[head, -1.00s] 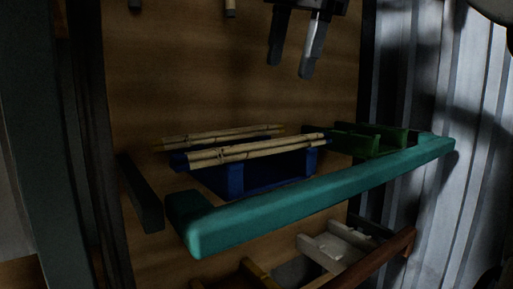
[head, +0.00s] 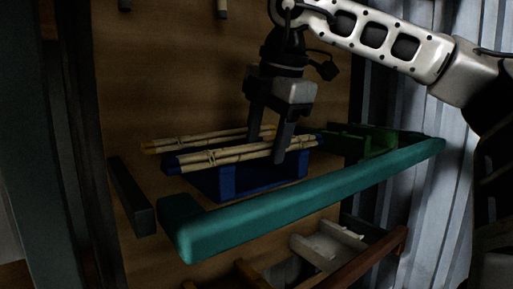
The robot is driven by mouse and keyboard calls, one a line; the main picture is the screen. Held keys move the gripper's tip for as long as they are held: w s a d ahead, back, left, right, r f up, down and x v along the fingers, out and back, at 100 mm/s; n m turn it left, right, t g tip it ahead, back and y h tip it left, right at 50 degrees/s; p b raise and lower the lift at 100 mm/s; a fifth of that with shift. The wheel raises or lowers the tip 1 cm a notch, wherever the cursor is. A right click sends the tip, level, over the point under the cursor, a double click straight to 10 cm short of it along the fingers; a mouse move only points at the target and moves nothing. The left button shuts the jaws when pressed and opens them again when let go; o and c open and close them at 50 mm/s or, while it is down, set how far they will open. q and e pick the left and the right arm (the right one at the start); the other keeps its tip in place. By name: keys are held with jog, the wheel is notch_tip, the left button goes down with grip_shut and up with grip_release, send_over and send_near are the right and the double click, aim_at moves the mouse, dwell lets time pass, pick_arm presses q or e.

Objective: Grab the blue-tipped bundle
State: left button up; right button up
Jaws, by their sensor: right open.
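The blue-tipped bundle (head: 222,157) of tan rattan lies across the front of a blue cradle (head: 235,181), its blue left end (head: 171,165) showing. A second, yellow-tipped bundle (head: 200,140) lies behind it. My right gripper (head: 267,148) is open and points down over the right part of the blue-tipped bundle. One finger hangs in front of this bundle and the other is behind it. Whether either finger touches it cannot be told. My left gripper is out of view.
A teal padded rail (head: 310,202) runs across the front of the shelf. Green cradles (head: 365,140) stand at the right. Below are a grey-white holder (head: 325,247) and a brown rail (head: 375,257). A wooden panel (head: 180,80) stands behind.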

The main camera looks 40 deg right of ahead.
jog(key=c, duration=1.1)
jog(key=shift+r, duration=0.1)
